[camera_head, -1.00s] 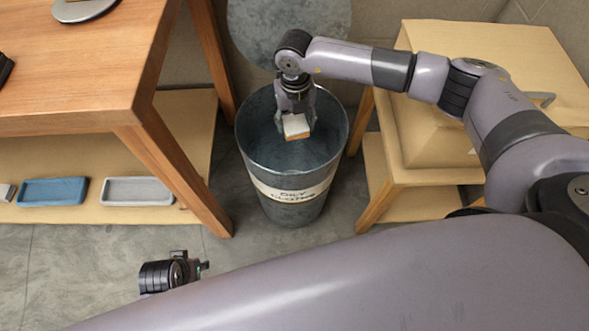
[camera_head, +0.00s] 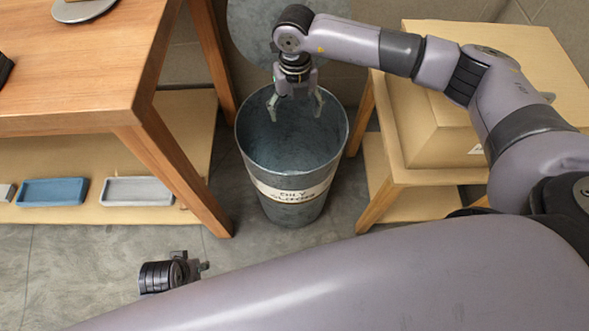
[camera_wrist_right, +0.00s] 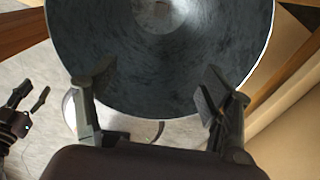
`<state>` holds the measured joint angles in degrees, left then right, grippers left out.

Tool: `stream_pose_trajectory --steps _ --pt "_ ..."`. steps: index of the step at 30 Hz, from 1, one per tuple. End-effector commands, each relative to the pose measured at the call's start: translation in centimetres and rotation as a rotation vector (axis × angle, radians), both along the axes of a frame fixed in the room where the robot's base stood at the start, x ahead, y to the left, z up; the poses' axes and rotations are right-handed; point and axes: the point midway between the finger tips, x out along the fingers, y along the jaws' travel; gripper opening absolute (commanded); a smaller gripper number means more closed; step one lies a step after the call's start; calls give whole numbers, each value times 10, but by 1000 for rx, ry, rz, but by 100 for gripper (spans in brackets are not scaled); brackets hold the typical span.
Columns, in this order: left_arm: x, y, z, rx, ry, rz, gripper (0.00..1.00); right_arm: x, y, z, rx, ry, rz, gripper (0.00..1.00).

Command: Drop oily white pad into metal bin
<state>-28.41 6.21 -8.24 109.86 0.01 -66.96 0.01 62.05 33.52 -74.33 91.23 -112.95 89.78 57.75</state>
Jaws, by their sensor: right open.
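The metal bin (camera_head: 252,130) stands on the floor between the two tables, with a pale lettered label on its front. My right gripper (camera_head: 295,104) is open and empty over the bin's mouth, its fingers apart. In the right wrist view the open fingers (camera_wrist_right: 150,88) frame the bin's dark inside (camera_wrist_right: 150,60). The white pad cannot be made out in the head view. A pale patch at the top edge of the wrist view is too unclear to identify. My left gripper (camera_wrist_right: 30,98) shows open at the wrist view's left edge, away from the bin.
A wooden table (camera_head: 90,75) stands left, with a blue tray (camera_head: 52,191) and a grey tray (camera_head: 138,191) on its lower shelf. A cardboard box (camera_head: 430,125) sits on the right stand. A round metal lid (camera_head: 262,28) leans behind the bin.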

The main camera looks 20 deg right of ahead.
Motion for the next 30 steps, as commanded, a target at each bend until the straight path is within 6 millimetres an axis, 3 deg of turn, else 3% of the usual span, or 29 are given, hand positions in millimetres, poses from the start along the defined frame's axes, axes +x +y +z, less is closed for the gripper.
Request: stream_pose_trajectory --steps 6,12,30 --pt "0 0 0 0 -1 0 40 1 -1 45 0 -3 0 74" --pt "0 0 0 0 -1 0 40 0 0 66 0 -1 -1 74" --pt "0 0 0 -1 0 0 40 0 0 69 0 1 0 74"
